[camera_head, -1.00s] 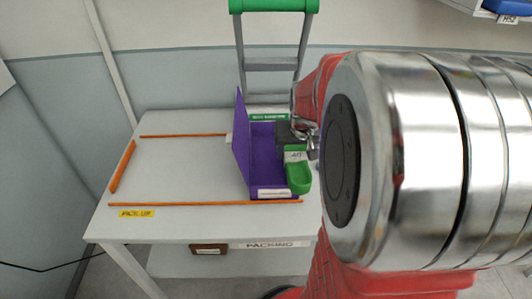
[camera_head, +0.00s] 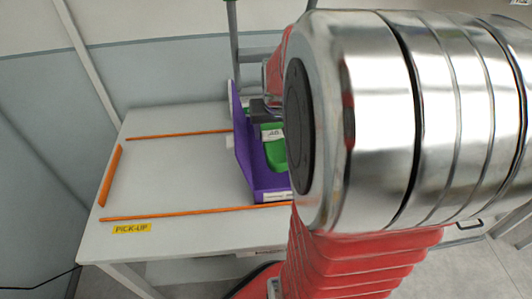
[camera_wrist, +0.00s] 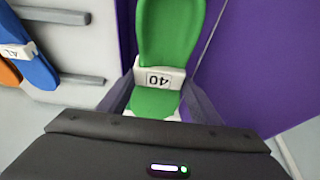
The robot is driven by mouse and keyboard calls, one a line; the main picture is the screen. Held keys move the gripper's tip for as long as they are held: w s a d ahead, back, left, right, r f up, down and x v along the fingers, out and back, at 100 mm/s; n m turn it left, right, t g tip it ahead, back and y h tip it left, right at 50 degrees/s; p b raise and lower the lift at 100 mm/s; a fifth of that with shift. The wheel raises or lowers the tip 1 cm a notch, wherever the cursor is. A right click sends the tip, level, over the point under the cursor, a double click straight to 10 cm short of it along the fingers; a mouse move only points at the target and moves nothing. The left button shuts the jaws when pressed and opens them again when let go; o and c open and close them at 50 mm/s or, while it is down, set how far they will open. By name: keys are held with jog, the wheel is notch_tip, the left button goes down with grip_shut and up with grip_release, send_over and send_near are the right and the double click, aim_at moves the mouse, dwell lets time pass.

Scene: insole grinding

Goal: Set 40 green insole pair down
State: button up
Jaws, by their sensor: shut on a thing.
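The green insole pair (camera_wrist: 168,35) with a white band marked 40 (camera_wrist: 158,78) sits between the two fingers of my gripper (camera_wrist: 158,98) in the wrist view. My gripper is shut on the pair. In the head view the green pair (camera_head: 275,153) shows over the open purple box (camera_head: 270,187), just below my dark gripper (camera_head: 265,112). The box's tall purple flap stands on the left. My arm hides the box's right side, and I cannot tell whether the pair touches the box floor.
The white table (camera_head: 170,170) has orange strips (camera_head: 160,216) around a bare area left of the box, with a yellow PICK-UP label (camera_head: 131,228) at the front. In the wrist view, a blue insole (camera_wrist: 35,55) with a white band lies near grey bars (camera_wrist: 50,14) at left.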

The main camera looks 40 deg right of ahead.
jog(key=shift+s+f, duration=0.1)
jog(key=shift+f, duration=2.95)
jog(key=shift+f, duration=0.1)
jog(key=shift+f, duration=1.8)
jog(key=shift+f, duration=0.1)
jog(key=o, duration=1.1)
jog(key=shift+v, duration=6.1)
jog(key=shift+d, duration=0.1)
